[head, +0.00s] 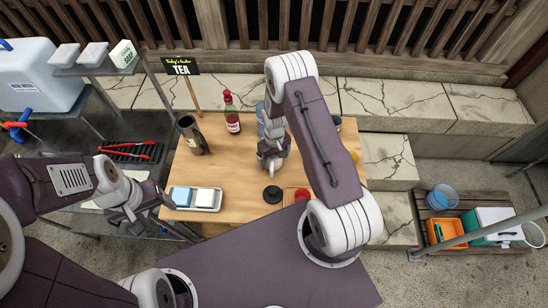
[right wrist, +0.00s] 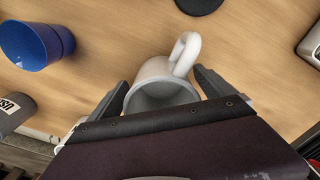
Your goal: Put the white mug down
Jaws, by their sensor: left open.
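The white mug (right wrist: 160,84) shows in the right wrist view, between the two fingers of my right gripper (right wrist: 163,85). Both fingers lie close against its sides, and its handle points up and right in that view. The wooden table top lies beyond it; I cannot tell whether the base touches the wood. My left gripper (head: 150,207) is open and empty, left of the table's front left corner.
A tray (head: 207,208) with blue and white blocks, a black disc (head: 272,194), a red item (head: 302,194), a dark tumbler (head: 191,136) and a red bottle (head: 232,114) stand on the table. A blue cup (right wrist: 38,44) is left of the mug in the wrist view.

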